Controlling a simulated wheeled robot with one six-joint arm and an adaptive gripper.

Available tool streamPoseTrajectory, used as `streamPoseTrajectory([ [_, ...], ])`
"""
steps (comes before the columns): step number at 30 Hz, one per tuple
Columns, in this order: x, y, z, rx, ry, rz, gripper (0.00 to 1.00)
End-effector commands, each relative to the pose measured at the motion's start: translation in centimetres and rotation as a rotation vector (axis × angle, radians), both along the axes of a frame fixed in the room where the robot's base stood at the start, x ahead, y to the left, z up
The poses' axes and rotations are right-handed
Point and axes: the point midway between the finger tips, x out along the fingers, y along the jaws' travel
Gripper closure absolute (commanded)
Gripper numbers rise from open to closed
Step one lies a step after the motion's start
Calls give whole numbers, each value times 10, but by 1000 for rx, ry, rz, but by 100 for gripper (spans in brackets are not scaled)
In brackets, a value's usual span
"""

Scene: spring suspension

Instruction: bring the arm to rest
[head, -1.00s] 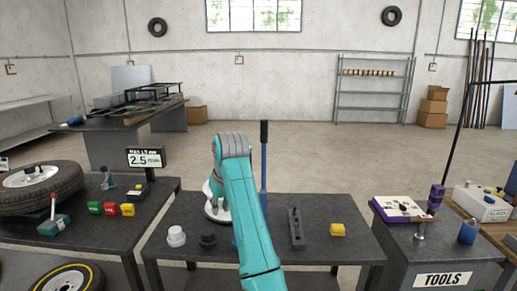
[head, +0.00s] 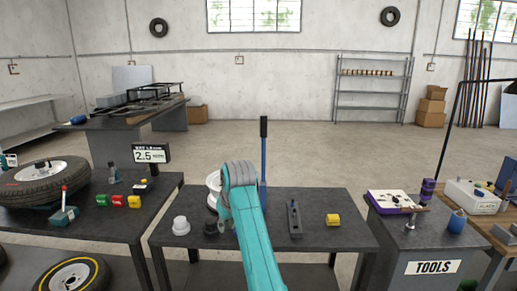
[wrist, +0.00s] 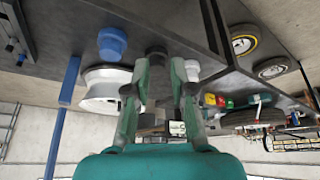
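My teal arm (head: 250,235) rises in front of the middle table in the head view, its grey-banded joint over the table's back half. My gripper is hidden behind the arm there. In the wrist view my gripper (wrist: 160,80) has its two fingers apart, with nothing visible held between them. Beyond the fingers, apparently tilted over in this view, are a white rim-like part (wrist: 100,88), a blue round piece (wrist: 112,42) and a black round piece (wrist: 157,52) by the table.
A blue post (head: 263,165) stands behind the arm. Open floor lies behind.

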Motion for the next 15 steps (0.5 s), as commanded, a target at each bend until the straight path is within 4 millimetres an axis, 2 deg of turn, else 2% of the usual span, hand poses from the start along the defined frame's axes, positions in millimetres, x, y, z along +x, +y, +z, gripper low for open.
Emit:
streamPoseTrajectory([
  [8,-9,-23,-78,21,-43,-45,77],
  [15,-36,-57,-171,50,-111,-103,77],
])
